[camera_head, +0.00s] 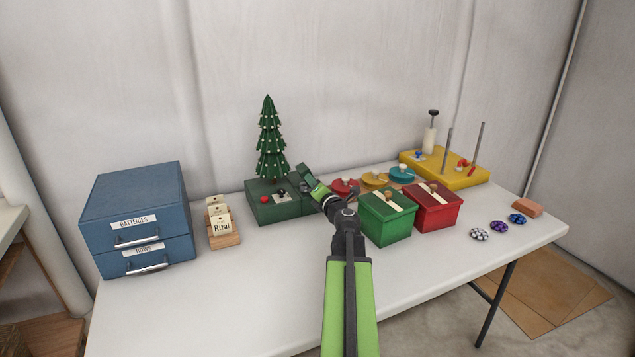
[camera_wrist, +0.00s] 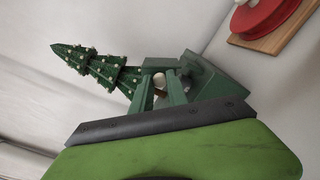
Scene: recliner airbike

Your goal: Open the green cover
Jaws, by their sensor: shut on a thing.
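A dark green base box (camera_head: 277,208) bears a small decorated tree (camera_head: 270,140), a red button and a small lever. The green cover (camera_head: 306,172) stands raised and tilted at the right end of the base. In the wrist view the cover (camera_wrist: 160,63) is at the fingertips. My gripper (camera_head: 313,186) reaches the cover from the front right and is shut on it; the gripper (camera_wrist: 160,78) hides part of it. A small pale rounded thing shows between the fingers. The tree (camera_wrist: 95,68) shows to the left in the wrist view.
A green bin (camera_head: 386,220) and a red bin (camera_head: 434,208) stand close to the right of my arm. Colored discs (camera_head: 374,180) lie behind them. A card holder (camera_head: 222,225) and blue drawers (camera_head: 140,220) stand left. The front of the table is clear.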

